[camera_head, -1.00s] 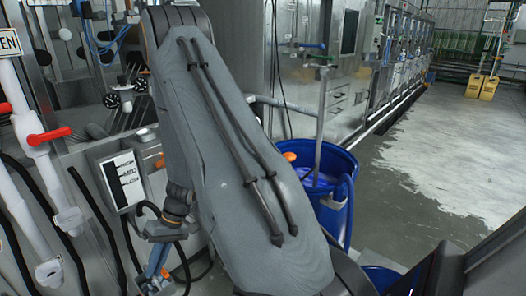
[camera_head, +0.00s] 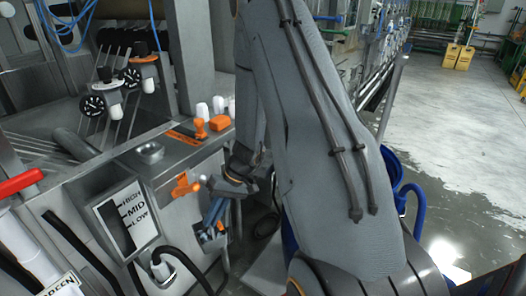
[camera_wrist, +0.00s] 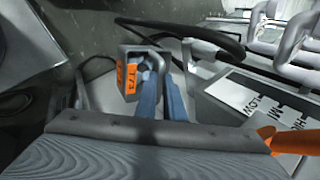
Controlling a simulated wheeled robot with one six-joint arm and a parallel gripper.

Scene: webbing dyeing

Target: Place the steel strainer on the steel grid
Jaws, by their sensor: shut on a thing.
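My gripper (camera_head: 212,218) hangs below my arm, right of the control panel. In the head view the strainer (camera_head: 209,241) is small, partly covered by the fingers, and held in the air. I cannot clearly identify the steel grid. Slanted steel rods (camera_head: 38,148) lie inside the machine at the left, apart from the strainer.
A panel marked HIGH, MID, LOW (camera_head: 128,218) stands left of my gripper, with a black hose (camera_head: 180,252) below it. A blue barrel (camera_head: 392,165) stands behind my arm. Open floor (camera_head: 460,120) lies at the right.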

